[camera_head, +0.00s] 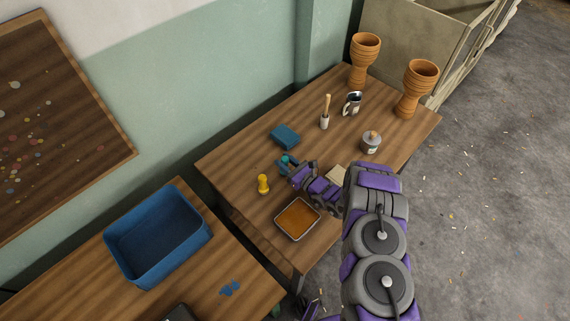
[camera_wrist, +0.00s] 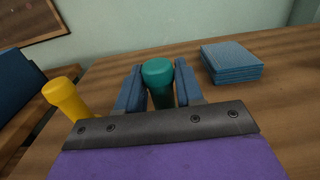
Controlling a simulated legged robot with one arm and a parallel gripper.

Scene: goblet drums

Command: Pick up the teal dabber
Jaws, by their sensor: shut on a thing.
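The teal dabber (camera_wrist: 158,78) stands between the two blue fingers of my gripper (camera_wrist: 158,92) in the wrist view. The gripper is shut on it. Its rounded top shows above the fingers and its lower part is hidden behind the gripper's dark front plate. In the head view the dabber (camera_head: 285,159) is a small teal spot at the tip of my gripper (camera_head: 287,166), over the wooden table. I cannot tell whether its base touches the table.
A yellow dabber (camera_wrist: 66,98) is left of my gripper, and a stack of blue cloths (camera_wrist: 231,62) is to the right. The table (camera_head: 232,166) also bears an orange-brown tray (camera_head: 297,219), a grey pot (camera_head: 371,144), a mug (camera_head: 352,103) and two goblet drums (camera_head: 417,88). A blue bin (camera_head: 158,240) stands at left.

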